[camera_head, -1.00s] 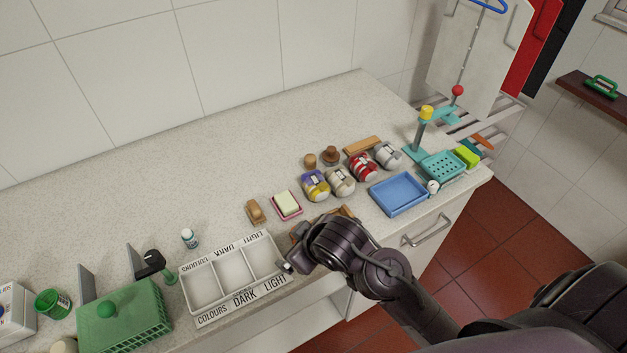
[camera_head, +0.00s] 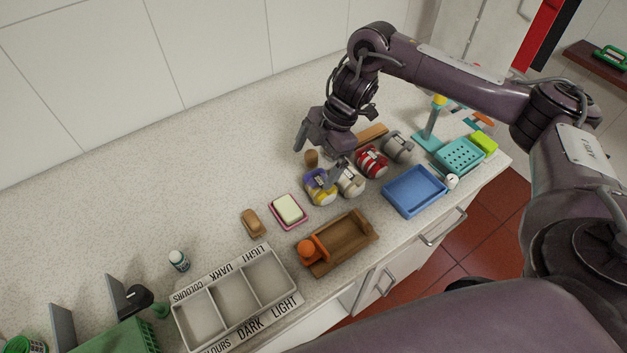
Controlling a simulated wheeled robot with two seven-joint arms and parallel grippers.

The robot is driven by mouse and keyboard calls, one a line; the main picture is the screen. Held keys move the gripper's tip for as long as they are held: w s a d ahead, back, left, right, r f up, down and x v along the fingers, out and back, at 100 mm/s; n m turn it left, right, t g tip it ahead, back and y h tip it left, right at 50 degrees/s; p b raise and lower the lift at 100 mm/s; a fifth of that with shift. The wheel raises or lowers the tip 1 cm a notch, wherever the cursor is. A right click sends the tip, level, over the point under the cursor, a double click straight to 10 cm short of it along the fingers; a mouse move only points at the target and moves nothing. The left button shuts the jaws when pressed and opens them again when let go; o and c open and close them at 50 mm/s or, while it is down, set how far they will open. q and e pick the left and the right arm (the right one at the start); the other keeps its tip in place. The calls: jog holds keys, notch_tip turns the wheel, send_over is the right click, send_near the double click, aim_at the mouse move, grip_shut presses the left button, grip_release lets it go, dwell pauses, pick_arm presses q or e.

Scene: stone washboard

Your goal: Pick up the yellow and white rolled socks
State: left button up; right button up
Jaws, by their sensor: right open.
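The yellow and white rolled socks, with some purple showing, (camera_head: 321,191) lie on the stone counter at the left end of a row of rolled socks. My right gripper (camera_head: 318,163) is open above and just behind them, its fingers pointing down. One finger reaches down close to the gap between these socks and the cream pair (camera_head: 349,181); whether it touches is unclear. Part of the yellow pair's top is hidden by that finger. My left gripper is not in view.
Red socks (camera_head: 371,162) and grey socks (camera_head: 398,147) continue the row to the right. A soap dish (camera_head: 273,209), wooden tray (camera_head: 371,231), blue tray (camera_head: 440,190) and three-part sorting box (camera_head: 209,332) stand nearby. The back left counter is clear.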

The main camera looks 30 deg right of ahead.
aim_at(323, 181)
jog(key=shift+m+g, duration=0.4)
jog(key=shift+m, duration=0.1)
jog(key=d+f+b, duration=0.1)
jog(key=d, duration=0.1)
jog(key=d+f+b, duration=0.1)
jog(key=d, duration=0.1)
jog(key=shift+w+f, duration=0.1)
jog(key=shift+s+a+f+b, duration=0.2)
jog(key=shift+a+f, duration=0.1)
jog(key=shift+f, duration=0.15)
jog(key=shift+s+a+f+b, duration=0.15)
jog(key=shift+a+f+b, duration=0.1)
jog(key=shift+f, duration=0.2)
jog(key=p+x, duration=0.2)
jog(key=x, duration=0.2)
jog(key=shift+s, duration=0.2)
jog(key=shift+a+f, duration=0.25)
jog(key=shift+f, duration=0.25)
jog(key=shift+c, duration=1.1)
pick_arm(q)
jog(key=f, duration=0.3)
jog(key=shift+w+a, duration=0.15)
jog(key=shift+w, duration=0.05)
pick_arm(e)
jog(key=c, duration=0.8)
jog(key=shift+c, duration=0.2)
